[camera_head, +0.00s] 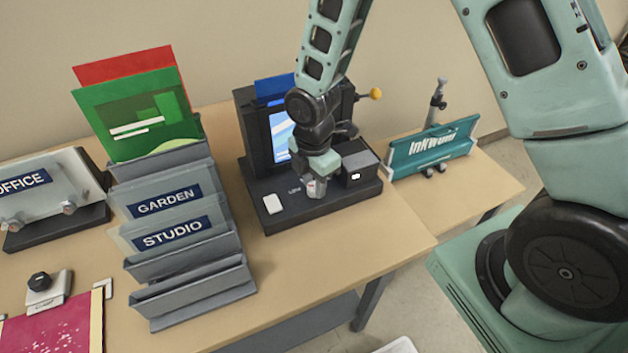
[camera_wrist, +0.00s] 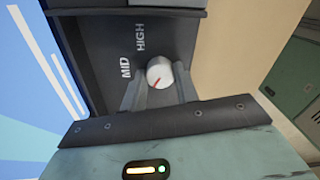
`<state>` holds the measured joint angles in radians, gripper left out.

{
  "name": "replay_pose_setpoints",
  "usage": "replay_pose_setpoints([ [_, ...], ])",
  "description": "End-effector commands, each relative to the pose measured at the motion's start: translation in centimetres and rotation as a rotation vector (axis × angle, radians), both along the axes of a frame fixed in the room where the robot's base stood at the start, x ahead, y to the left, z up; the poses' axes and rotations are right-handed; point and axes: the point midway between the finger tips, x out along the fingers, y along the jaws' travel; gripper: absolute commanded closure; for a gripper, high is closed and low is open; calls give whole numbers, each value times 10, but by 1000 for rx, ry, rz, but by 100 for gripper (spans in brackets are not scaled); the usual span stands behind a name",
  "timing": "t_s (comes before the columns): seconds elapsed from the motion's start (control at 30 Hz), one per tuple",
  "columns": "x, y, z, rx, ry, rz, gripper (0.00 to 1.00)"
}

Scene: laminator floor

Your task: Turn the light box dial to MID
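The light box (camera_head: 335,205) is a dark unit with a lit blue-and-white screen, standing on the table. Its white round dial (camera_wrist: 159,72) has a red mark that points to the lower left in the wrist view. The white labels MID (camera_wrist: 125,68) and HIGH (camera_wrist: 140,37) are printed to the left and upper left of the dial; the mark points at neither. My gripper (camera_head: 316,186) is down over the front of the box. In the wrist view its dark fingers (camera_wrist: 160,78) flank the dial closely; whether they press on it is unclear.
A grey rack (camera_head: 190,255) with GARDEN and STUDIO folders stands left of the box. A teal InkWald device (camera_head: 432,150) is to the right. A yellow-tipped lever (camera_head: 375,94) sticks out behind my wrist. The table's front right is clear.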

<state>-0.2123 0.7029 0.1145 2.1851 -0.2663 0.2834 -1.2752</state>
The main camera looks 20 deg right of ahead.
Motion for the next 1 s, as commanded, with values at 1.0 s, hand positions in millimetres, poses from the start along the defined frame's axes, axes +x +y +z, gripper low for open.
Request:
replay_pose_setpoints([
  [1.0,0,0,0,1,0,-664,92],
])
